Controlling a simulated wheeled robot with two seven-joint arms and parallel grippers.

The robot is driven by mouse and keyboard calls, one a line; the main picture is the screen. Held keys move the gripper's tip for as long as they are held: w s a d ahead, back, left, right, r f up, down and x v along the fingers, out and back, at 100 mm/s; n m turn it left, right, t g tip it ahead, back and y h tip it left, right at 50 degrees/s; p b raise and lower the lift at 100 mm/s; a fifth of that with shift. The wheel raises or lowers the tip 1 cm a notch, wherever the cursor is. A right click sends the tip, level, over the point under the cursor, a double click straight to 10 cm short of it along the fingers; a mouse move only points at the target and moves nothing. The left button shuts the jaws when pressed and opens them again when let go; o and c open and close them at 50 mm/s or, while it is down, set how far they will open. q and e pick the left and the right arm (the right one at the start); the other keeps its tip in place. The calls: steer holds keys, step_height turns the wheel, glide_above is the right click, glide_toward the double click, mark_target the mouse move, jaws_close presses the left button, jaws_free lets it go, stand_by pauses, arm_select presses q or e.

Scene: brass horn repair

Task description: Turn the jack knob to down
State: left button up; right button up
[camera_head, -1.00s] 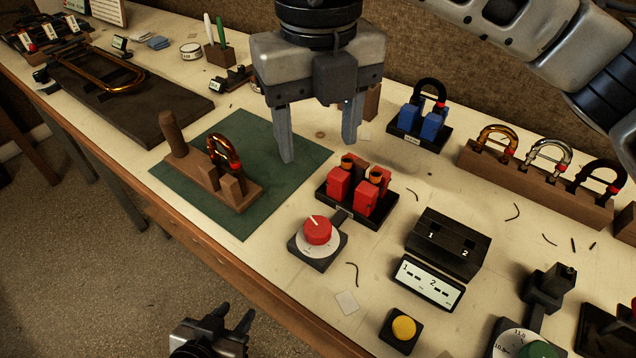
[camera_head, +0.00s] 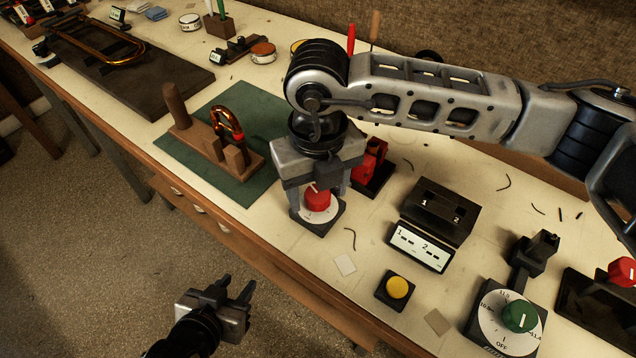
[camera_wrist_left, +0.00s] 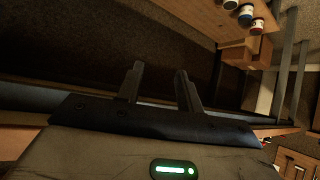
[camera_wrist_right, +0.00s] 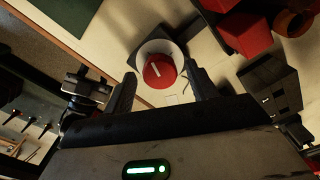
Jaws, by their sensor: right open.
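The jack knob is a red round knob (camera_head: 317,199) with a white pointer line, on a white dial in a square dark base (camera_head: 318,225). In the head view its pointer aims up and slightly left. My right gripper (camera_head: 322,202) is open, pointing down, with its fingers at either side of the knob. In the right wrist view the red knob (camera_wrist_right: 159,71) shows between and beyond the two fingertips, apart from them. The red jack blocks (camera_head: 370,164) stand behind, partly hidden by my right gripper. My left gripper (camera_head: 233,291) is open and empty, off the table's front edge.
A green mat (camera_head: 225,185) with a wooden stand and brass crook lies left of the knob. A black two-slot box (camera_head: 440,212), a yellow button (camera_head: 397,287) and a green dial knob (camera_head: 520,316) stand to the right. Bare table lies in front of the knob.

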steer(key=c, duration=1)
